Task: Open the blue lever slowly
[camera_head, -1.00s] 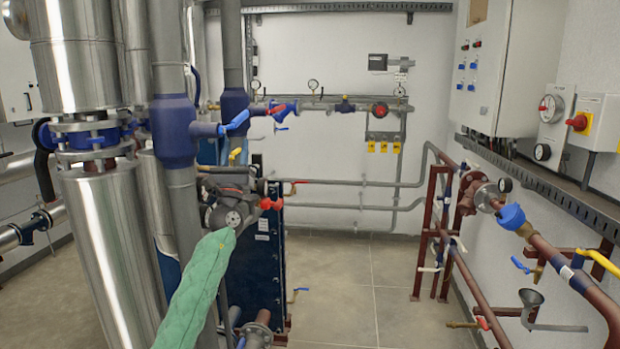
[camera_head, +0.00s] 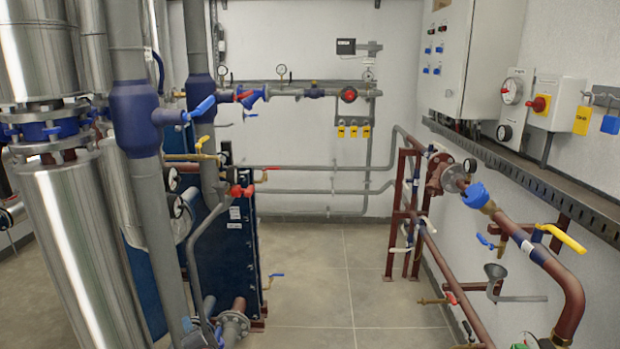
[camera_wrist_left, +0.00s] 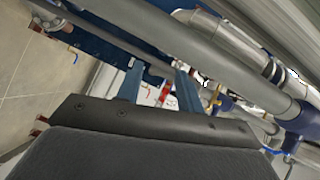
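Several blue levers show in the head view, and I cannot tell which one the task means. One blue lever (camera_head: 203,107) sticks out from the thick blue-banded pipe (camera_head: 140,120) at left. Another small blue lever (camera_head: 276,276) is low beside the dark blue plate exchanger (camera_head: 245,260). A third blue lever (camera_head: 485,241) is on the right-hand pipework. My left gripper (camera_wrist_left: 160,85) shows only in the left wrist view. Its two blue-grey fingers are apart with nothing held between them. The right gripper is not in view.
Shiny insulated pipes (camera_head: 70,230) stand at far left. Brown pipes (camera_head: 540,260) with a yellow lever (camera_head: 563,238) run along the right wall, below a control cabinet (camera_head: 470,60). The tiled floor (camera_head: 340,280) between is clear.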

